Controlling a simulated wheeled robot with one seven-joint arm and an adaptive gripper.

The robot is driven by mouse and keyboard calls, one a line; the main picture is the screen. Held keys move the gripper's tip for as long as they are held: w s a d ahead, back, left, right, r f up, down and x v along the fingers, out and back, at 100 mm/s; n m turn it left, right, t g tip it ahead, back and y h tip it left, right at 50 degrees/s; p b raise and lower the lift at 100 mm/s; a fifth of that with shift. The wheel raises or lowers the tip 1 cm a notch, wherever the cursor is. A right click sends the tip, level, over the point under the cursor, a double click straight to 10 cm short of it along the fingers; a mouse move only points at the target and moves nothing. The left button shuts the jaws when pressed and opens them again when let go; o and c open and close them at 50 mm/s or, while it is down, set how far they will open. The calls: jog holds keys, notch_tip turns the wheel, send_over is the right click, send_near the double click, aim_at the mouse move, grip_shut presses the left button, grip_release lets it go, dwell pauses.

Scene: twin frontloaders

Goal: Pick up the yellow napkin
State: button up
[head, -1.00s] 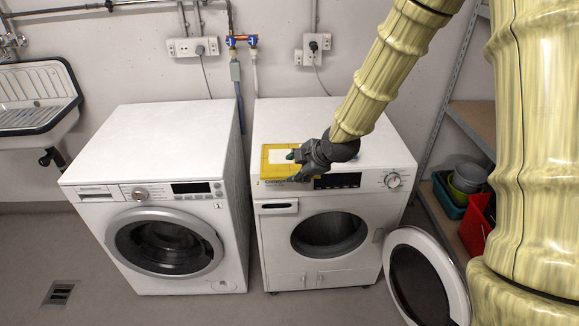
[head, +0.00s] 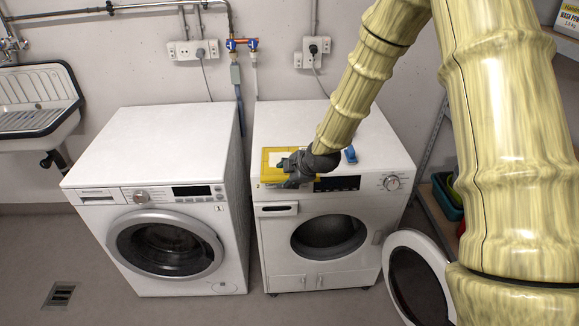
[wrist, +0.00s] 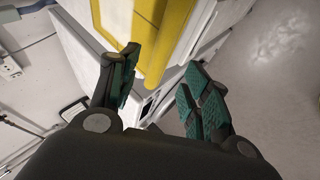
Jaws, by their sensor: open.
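The yellow napkin (head: 270,171) lies flat on the front left part of the right machine's top (head: 330,120), with a white middle showing. Its front edge reaches the machine's front edge. My gripper (head: 291,178) is at the napkin's front right part and hides some of it. In the wrist view the napkin (wrist: 165,40) is a yellow band just beyond the fingertips.
A small blue object (head: 350,155) lies on the same top, right of my arm. The right machine's round door (head: 416,280) hangs open. A left washing machine (head: 150,150) stands beside it with a clear top. A sink (head: 40,100) is at the far left.

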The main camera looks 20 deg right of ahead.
aim_at(280, 178)
jog(key=shift+p+x, duration=0.5)
jog(key=shift+x, duration=1.5)
jog(key=shift+a, duration=0.1)
jog(key=shift+c, duration=0.2)
jog(key=c, duration=0.9)
